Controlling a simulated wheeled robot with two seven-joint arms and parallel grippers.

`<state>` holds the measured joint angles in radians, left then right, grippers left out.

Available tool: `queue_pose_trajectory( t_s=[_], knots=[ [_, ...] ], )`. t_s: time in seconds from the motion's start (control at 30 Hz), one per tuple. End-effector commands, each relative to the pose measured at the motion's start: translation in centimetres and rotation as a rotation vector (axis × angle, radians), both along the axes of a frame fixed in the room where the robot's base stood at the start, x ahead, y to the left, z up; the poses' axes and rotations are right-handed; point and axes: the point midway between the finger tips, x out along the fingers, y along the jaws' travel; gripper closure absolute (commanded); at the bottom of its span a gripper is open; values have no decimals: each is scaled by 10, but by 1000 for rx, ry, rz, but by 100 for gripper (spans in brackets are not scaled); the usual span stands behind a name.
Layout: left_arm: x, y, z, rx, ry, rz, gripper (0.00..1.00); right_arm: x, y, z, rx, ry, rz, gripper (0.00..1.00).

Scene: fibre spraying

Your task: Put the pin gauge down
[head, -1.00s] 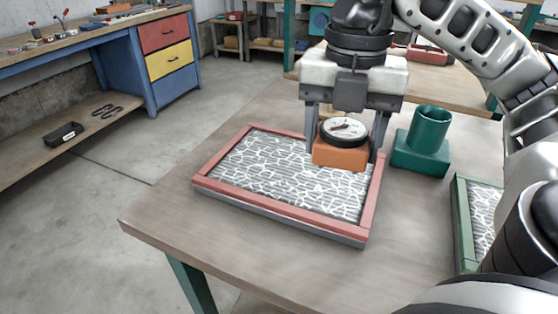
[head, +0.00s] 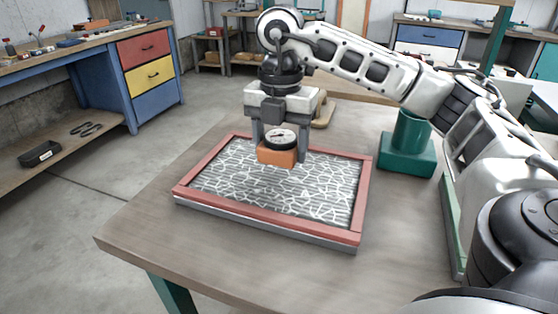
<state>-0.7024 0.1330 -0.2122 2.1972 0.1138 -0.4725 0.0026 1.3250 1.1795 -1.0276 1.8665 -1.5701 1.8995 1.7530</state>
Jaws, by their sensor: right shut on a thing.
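The pin gauge (head: 277,157) has an orange block body and a round white dial with a dark rim on top. My right gripper (head: 279,150) is shut on it, one finger at each side. The gauge is over the far middle part of the red-framed tray (head: 362,205), whose grey surface carries white fibre strands. I cannot tell whether the gauge's underside touches the fibre. My left gripper is not in view.
A green cup-like holder (head: 407,155) on a square base stands right of the tray. A tan object (head: 323,114) lies behind my right gripper. A green-framed tray (head: 450,225) is mostly hidden by my right arm. The table's front left (head: 150,225) is clear.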

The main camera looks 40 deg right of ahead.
Motion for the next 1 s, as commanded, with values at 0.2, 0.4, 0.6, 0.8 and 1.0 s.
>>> queue_pose_trajectory(
  t_s=[0.2, 0.4, 0.6, 0.8, 1.0],
  knots=[
    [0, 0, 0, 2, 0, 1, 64, 6, -3, -29, -1, 3, -1, 68],
    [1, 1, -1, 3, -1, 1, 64, 7, -3, -39, 0, 0, -1, 68],
    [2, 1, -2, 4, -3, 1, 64, 7, -2, -40, 0, -1, -1, 68],
    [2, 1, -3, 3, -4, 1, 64, 6, -2, -43, 0, 0, -1, 17],
    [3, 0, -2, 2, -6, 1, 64, 6, -2, -43, 0, 0, -1, 17]
  ],
)
